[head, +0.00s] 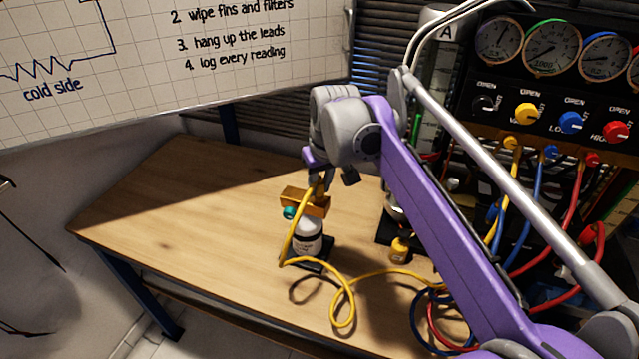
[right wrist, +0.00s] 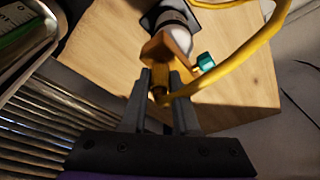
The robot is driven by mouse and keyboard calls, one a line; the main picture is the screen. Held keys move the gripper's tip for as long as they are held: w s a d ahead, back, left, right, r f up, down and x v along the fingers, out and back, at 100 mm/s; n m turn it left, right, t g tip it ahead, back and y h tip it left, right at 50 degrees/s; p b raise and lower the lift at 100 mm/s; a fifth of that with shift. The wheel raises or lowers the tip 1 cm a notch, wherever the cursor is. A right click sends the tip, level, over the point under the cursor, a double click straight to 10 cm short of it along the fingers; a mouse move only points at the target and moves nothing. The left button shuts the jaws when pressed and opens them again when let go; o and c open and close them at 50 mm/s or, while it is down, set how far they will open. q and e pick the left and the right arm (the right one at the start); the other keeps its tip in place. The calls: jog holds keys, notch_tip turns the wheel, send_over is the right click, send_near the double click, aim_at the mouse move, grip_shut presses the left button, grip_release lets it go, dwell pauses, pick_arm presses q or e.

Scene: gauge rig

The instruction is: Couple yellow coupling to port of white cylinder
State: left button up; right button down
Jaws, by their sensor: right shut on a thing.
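The white cylinder (head: 308,240) stands upright on a dark base on the wooden table, with a label on its front. On its top sits a brass-orange valve block (head: 300,203) with a teal knob (head: 289,213); the block also shows in the right wrist view (right wrist: 168,46). My right gripper (head: 326,184) is just above the block, shut on the yellow coupling (right wrist: 160,83), whose yellow hose (head: 298,232) bends down to the table. The coupling's tip is close to the block; I cannot tell whether it is seated in the port. My left gripper is not in view.
The gauge panel (head: 545,85) with dials and coloured knobs stands at the right, with yellow, blue and red hoses hanging from it. A small yellow-brown bottle-like item (head: 400,250) stands right of the cylinder. The table's left part (head: 170,200) is clear. A whiteboard (head: 200,60) is behind.

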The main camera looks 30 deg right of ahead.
jog(key=shift+f, duration=0.2)
dwell(0.5)
jog(key=shift+c, duration=1.3)
grip_release()
jog(key=shift+r, duration=0.15)
